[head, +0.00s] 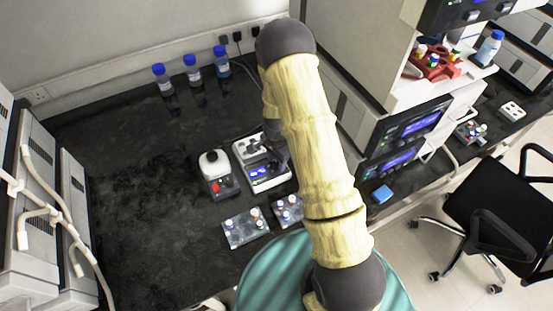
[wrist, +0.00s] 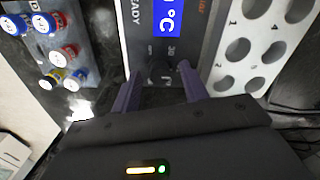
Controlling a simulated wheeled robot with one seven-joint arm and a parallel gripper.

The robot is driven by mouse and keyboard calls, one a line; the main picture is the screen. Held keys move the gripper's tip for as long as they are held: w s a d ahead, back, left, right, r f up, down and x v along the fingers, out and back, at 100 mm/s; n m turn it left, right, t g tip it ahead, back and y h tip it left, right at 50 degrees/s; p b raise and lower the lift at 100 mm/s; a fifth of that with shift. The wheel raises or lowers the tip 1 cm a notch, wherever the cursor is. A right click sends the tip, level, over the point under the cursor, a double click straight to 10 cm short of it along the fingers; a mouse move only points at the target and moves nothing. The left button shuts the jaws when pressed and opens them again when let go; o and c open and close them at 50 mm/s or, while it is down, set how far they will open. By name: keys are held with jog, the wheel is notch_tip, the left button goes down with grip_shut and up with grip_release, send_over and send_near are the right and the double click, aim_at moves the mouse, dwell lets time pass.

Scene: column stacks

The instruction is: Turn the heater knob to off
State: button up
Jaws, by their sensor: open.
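The heater (head: 268,184) is a white-and-dark block unit with a blue display, standing on the black bench in the head view. Its dark front panel fills the middle of the wrist view, with a lit blue display (wrist: 171,20) reading in °C and the markings READY and 30. The heater knob (wrist: 160,73) is dark and hard to make out against the panel, low between my fingertips. My gripper (wrist: 158,78) is open, with its two purple fingers apart on either side of the knob area. I cannot tell whether they touch it, nor which way the knob points.
A white device with a red switch (head: 216,178) stands left of the heater. Racks of capped vials (head: 243,229) sit in front. Three blue-capped bottles (head: 193,70) stand at the back wall. Stacked instruments (head: 400,130) rise on the right. The bench's left part is clear.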

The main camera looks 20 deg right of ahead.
grip_shut()
jog(key=shift+n, duration=0.4)
jog(key=n+b, duration=0.1)
jog(key=n, duration=0.3)
jog(key=n+b, duration=0.1)
jog(key=n, duration=0.4)
jog(key=shift+n, duration=0.4)
jog(key=n, duration=0.3)
jog(key=shift+w+n, duration=0.1)
jog(key=shift+n, duration=0.2)
jog(key=n, duration=0.3)
jog(key=shift+r+n, duration=0.1)
jog(key=shift+n, duration=0.2)
jog(key=n, duration=0.6)
